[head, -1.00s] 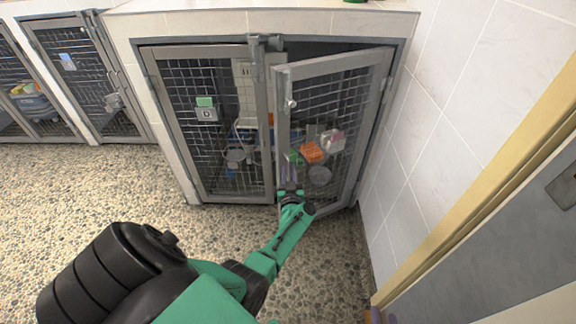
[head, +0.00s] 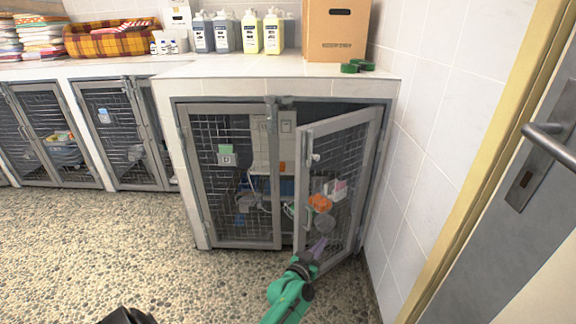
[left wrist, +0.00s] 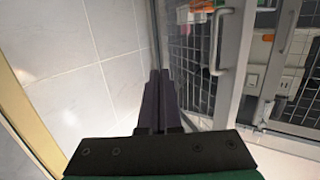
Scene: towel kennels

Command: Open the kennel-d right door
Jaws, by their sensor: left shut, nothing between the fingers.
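The kennel-d right door (head: 342,190) is a grey-framed mesh door standing ajar, its free edge swung outward and its hinges beside the tiled wall. The kennel-d left door (head: 232,180), with a "D" label, looks shut. My left gripper (head: 318,248) is shut and empty, its purple fingers low by the right door; contact cannot be told. In the left wrist view the fingers (left wrist: 158,78) point between the tiled wall and the door mesh (left wrist: 192,75). My right gripper is not in view.
The tiled wall (head: 436,110) stands close on the right, then a grey room door with a lever handle (head: 550,140). Bottles (head: 248,32) and a cardboard box (head: 336,30) stand on the counter above. Pebbled floor (head: 130,250) is clear in front and left.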

